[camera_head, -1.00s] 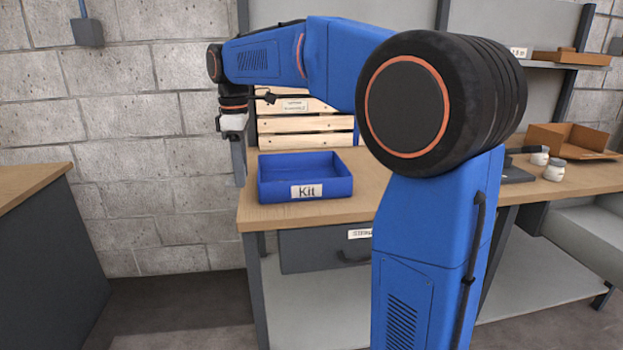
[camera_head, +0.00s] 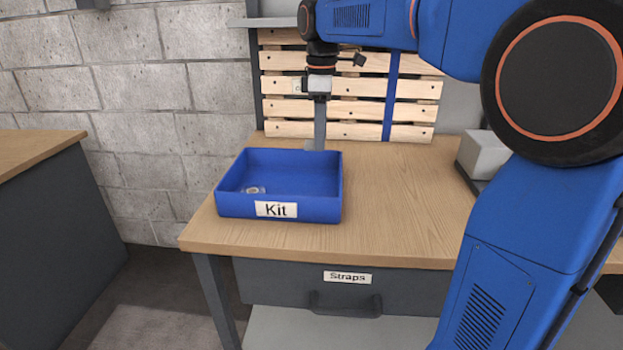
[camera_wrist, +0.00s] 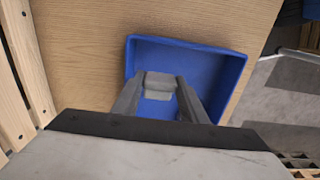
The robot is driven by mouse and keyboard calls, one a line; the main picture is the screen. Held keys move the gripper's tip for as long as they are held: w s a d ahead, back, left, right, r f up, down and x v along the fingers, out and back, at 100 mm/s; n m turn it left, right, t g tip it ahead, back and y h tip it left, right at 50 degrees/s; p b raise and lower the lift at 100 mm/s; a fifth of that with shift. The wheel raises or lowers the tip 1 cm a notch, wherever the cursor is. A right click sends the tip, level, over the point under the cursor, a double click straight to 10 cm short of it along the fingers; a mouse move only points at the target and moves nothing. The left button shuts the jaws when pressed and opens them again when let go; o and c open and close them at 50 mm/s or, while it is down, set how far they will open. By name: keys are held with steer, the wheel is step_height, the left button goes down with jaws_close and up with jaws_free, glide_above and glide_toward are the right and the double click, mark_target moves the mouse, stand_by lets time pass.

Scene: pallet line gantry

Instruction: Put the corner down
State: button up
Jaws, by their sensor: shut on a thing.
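The corner is a small grey piece (camera_wrist: 160,80) held between the fingertips of my gripper (camera_wrist: 158,92) in the wrist view. In the head view my gripper (camera_head: 320,138) points down at the back right edge of the blue bin labelled Kit (camera_head: 325,209), with the grey corner (camera_head: 312,146) at its tip. The bin also shows in the wrist view (camera_wrist: 190,46), beyond the fingertips. I cannot tell whether the corner touches the bin; its far side is hidden.
A small pale item (camera_head: 253,190) lies inside the bin. The wooden worktop (camera_head: 395,205) is clear right of the bin. Wooden slats with a blue strap (camera_head: 391,95) stand behind. A grey box (camera_head: 484,153) stands at the right, and a Straps drawer (camera_head: 300,287) is below.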

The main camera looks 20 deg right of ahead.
step_height(320, 180, down, 5)
steer(key=shift+d+f, duration=0.1)
steer(key=shift+d, duration=0.05)
steer(key=shift+f, duration=2.2)
steer(key=shift+f, duration=0.1)
steer(key=o, duration=1)
step_height(320, 180, up, 12)
steer(key=shift+r, duration=0.1)
